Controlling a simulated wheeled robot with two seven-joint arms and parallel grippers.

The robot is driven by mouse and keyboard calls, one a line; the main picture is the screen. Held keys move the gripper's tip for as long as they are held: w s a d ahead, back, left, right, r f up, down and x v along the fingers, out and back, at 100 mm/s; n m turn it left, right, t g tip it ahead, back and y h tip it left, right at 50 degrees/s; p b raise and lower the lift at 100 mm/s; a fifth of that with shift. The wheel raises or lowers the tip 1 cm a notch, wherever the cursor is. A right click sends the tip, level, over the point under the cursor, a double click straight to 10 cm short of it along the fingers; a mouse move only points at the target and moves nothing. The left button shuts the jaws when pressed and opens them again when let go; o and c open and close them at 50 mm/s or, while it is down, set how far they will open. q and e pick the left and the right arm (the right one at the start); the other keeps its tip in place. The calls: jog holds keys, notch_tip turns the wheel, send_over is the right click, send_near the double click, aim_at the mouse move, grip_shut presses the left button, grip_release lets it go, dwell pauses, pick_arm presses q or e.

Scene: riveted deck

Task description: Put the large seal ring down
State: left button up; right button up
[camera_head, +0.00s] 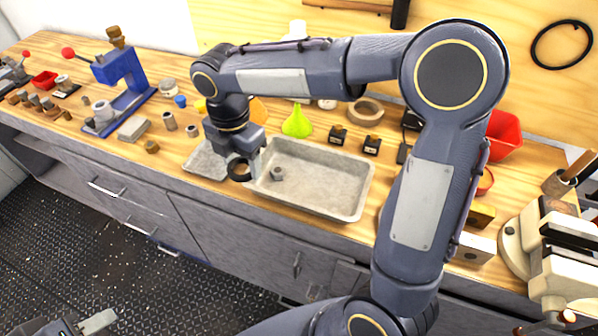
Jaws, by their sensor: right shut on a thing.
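The large seal ring (238,180) is a black ring held in my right gripper (238,163). My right gripper is shut on it, pointing down, with its jaws covering part of the ring. In the picture the ring overlaps the gap between a small flat grey tray (205,160) and the left end of a larger metal tray (330,205). I cannot tell how high it is or whether it touches anything. My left gripper (90,325) is only partly in view at the bottom left, above the floor. Its opening cannot be made out.
A small grey ring-like part (277,173) lies in the larger tray, which is otherwise mostly clear. A yellow-green funnel (297,122) and small dark blocks (338,135) stand behind it. A blue press (122,75) stands left, a vise (560,250) right.

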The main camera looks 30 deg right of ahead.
jog(key=s+d+f, duration=0.2)
jog(key=d+f, duration=0.2)
jog(key=d, duration=0.4)
send_over(303, 194)
jog(key=a, duration=0.1)
notch_tip(303, 194, down, 4)
jog(key=shift+w+a+r+p, duration=0.1)
jog(key=shift+w+a+p, duration=0.05)
jog(key=shift+p, duration=0.2)
jog(key=shift+d+f, duration=0.4)
jog(key=shift+f, duration=0.15)
jog(key=shift+d+f, duration=0.15)
jog(key=shift+f, duration=0.75)
jog(key=shift+d+f, duration=0.1)
jog(key=shift+f, duration=0.8)
jog(key=shift+f, duration=0.2)
jog(key=o, duration=1)
jog(key=shift+c, duration=0.2)
jog(key=shift+r, duration=0.15)
